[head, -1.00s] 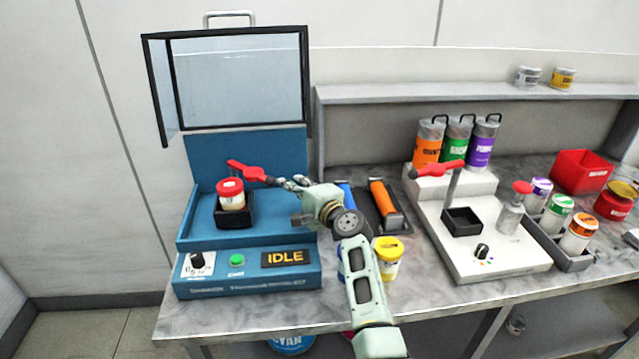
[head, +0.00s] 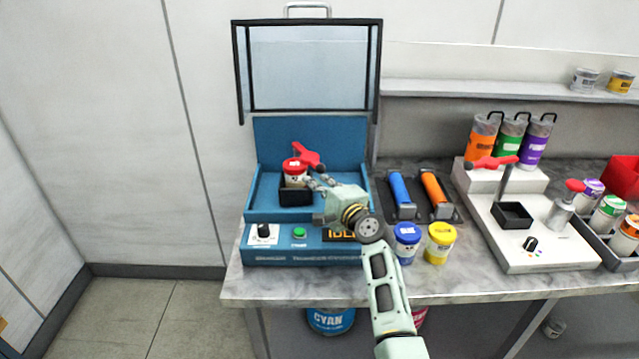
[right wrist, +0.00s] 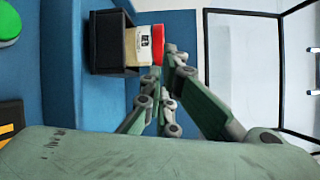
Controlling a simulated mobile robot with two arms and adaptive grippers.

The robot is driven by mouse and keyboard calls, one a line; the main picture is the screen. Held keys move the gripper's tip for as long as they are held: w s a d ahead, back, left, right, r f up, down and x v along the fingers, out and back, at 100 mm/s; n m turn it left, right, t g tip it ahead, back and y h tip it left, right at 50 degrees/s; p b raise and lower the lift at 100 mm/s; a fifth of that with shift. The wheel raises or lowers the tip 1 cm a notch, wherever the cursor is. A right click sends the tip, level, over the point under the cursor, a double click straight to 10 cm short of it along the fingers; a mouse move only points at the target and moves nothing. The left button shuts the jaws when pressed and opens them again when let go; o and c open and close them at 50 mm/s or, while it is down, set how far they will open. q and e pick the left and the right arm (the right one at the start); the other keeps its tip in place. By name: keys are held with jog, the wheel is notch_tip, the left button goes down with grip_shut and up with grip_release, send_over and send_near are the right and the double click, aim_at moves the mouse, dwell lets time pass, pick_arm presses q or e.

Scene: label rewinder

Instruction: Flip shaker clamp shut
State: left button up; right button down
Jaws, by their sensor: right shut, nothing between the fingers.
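The shaker (head: 265,187) is a blue machine with its clear lid (head: 310,70) raised. Its red clamp handle (head: 311,158) slants down to the right, just behind and right of the red lid of a white jar (head: 295,172). The jar stands in the black holder (head: 295,195). My right gripper (head: 309,182) is shut and empty, its fingertips beside the jar's right side and below the handle. In the right wrist view the fingertips (right wrist: 170,62) are close to the jar's red lid (right wrist: 157,44); the clamp cannot be made out. My left gripper is out of view.
Blue (head: 406,243) and yellow (head: 440,243) jars stand near the table's front edge, right of the shaker. Blue and orange rollers (head: 434,194) lie behind them. A white machine (head: 535,240) with a red-handled clamp stands further right.

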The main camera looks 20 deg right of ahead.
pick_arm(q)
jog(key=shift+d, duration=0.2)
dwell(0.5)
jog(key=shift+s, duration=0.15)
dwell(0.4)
